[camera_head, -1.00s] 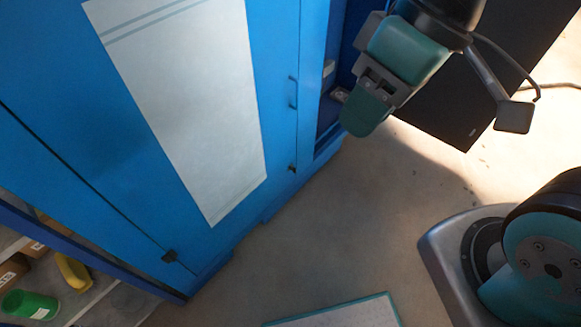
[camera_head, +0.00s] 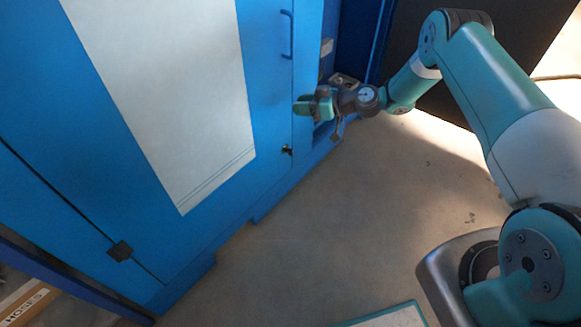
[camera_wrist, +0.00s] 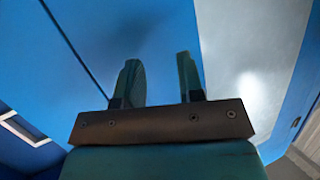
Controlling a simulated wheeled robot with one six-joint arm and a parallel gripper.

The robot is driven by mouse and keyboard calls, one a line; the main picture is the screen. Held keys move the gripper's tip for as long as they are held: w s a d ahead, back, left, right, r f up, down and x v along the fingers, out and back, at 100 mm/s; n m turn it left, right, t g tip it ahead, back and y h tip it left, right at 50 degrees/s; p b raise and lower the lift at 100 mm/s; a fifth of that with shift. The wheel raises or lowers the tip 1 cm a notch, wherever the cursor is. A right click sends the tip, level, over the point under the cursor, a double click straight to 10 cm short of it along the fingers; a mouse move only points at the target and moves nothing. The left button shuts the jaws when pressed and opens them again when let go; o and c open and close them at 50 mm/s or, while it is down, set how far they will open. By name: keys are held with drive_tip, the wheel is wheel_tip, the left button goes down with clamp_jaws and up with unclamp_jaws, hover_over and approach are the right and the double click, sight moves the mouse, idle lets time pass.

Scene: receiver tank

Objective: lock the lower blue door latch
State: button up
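The blue cabinet door (camera_head: 262,75) stands at the left of the head view, with a large pale panel on it. A small dark latch (camera_head: 287,150) sits low near the door's right edge; its exact turn is too small to tell. My gripper (camera_head: 300,108) is in front of the door edge, a little above and right of the latch. In the wrist view its two fingers (camera_wrist: 160,75) are apart with nothing between them. Blue door surface and a dark seam lie beyond them. I cannot make out the latch in the wrist view.
A blue bar handle (camera_head: 287,35) is higher on the door. A black hinge-like piece (camera_head: 120,250) is at the lower left. An open blue recess (camera_head: 345,60) lies right of the door. The floor (camera_head: 300,230) before the cabinet is mostly clear; a teal-edged board (camera_head: 385,318) lies at the bottom.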

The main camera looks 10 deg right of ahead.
drive_tip(key=d+f+m+t+b, duration=0.1)
drive_tip(key=d+f+t+b, duration=0.3)
drive_tip(key=f, duration=1.2)
drive_tip(key=m+t+h+b, duration=0.2)
drive_tip(key=t+b, duration=0.1)
drive_tip(key=b, duration=1.8)
approach(292, 153)
drive_tip(key=b+x, duration=0.4)
drive_tip(key=x, duration=0.5)
drive_tip(key=shift+w+a+f, duration=0.15)
drive_tip(key=shift+w, duration=0.15)
drive_tip(key=shift+w+a+r, duration=0.2)
drive_tip(key=shift+w+a, duration=0.1)
drive_tip(key=shift+w, duration=0.25)
clamp_jaws()
